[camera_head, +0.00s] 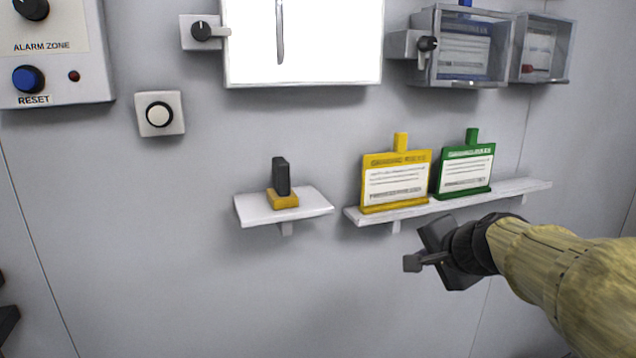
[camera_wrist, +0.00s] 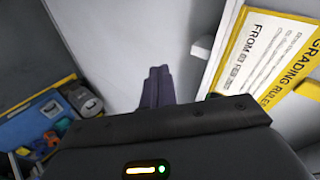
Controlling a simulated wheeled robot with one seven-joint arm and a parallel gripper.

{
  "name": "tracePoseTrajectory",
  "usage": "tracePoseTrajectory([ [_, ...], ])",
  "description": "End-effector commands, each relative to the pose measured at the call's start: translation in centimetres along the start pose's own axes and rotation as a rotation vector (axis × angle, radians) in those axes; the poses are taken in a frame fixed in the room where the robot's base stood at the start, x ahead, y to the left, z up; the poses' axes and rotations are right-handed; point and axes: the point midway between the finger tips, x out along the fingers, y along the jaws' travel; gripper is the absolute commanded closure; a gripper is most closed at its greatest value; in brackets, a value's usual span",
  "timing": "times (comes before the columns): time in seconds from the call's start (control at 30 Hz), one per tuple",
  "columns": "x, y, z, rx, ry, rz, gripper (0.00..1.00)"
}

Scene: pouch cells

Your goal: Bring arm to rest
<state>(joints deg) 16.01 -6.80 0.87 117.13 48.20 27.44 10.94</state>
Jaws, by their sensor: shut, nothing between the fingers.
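My gripper (camera_head: 412,262) is in front of the grey wall in the head view, below the shelf with the two cards. Its fingers point left and are shut with nothing between them. In the wrist view the closed fingers (camera_wrist: 157,88) stand together in front of the bare wall. My arm reaches in from the right edge of the head view.
A yellow card (camera_head: 395,180) and a green card (camera_head: 466,170) stand on a long shelf (camera_head: 515,190) just above my gripper. A small shelf (camera_head: 250,212) holds a black piece on a yellow base (camera_head: 283,202). A blue bin (camera_wrist: 30,115) with coloured items shows in the wrist view.

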Motion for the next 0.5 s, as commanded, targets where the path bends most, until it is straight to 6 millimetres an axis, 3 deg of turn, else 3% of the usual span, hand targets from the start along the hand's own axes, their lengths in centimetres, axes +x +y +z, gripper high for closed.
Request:
tracePoseTrajectory([
  [0.1, 2.6, 6.0, 4.3, -0.199, -0.092, 0.162, 1.0],
  [0.2, 3.7, 10.8, 7.6, -0.387, -0.18, 0.279, 1.0],
  [0.3, 4.1, 14.9, 10.3, -0.56, -0.266, 0.364, 1.0],
  [0.5, 3.6, 20.9, 14.1, -0.839, -0.418, 0.465, 1.0],
])
